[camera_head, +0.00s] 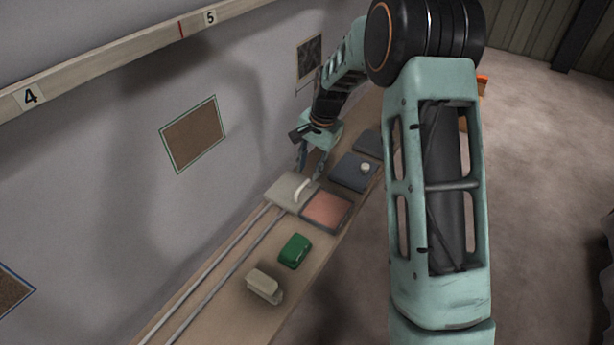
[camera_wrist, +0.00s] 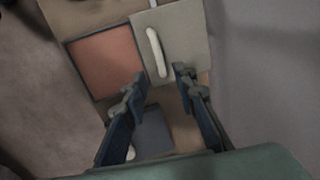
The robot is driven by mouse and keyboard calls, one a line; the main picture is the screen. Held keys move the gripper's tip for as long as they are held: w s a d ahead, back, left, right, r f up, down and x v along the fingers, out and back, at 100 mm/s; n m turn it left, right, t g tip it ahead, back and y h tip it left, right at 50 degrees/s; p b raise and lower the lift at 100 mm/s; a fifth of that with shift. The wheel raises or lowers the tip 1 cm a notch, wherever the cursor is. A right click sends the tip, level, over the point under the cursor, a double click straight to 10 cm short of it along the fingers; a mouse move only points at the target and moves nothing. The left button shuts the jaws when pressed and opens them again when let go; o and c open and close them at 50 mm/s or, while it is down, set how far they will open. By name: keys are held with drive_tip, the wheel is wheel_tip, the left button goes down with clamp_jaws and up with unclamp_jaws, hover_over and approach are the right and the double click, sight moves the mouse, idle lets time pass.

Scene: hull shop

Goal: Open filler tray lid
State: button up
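A pale beige-grey square lid (camera_head: 284,194) with a raised white bar handle (camera_head: 303,189) lies flat on the bench by the wall. The lid also shows in the wrist view (camera_wrist: 190,36), its handle (camera_wrist: 156,52) upright in the picture. Beside it is a dark-rimmed square with a salmon-red surface (camera_head: 327,210), also in the wrist view (camera_wrist: 105,62). I cannot tell which of these belongs to the filler tray. My gripper (camera_head: 310,170) points down just beyond the handle. In the wrist view its fingers (camera_wrist: 160,86) are apart, with nothing between them; the handle lies ahead of them.
A blue-grey square cover (camera_head: 346,179) with a pale knob and a darker flat square (camera_head: 367,141) lie farther along the bench. A green block (camera_head: 294,251) and a beige block (camera_head: 264,286) are nearer. Two pale rails (camera_head: 222,267) run along the wall side.

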wheel_tip(320, 180, up, 7)
drive_tip(key=d, duration=0.1)
drive_tip(key=shift+s, duration=0.45)
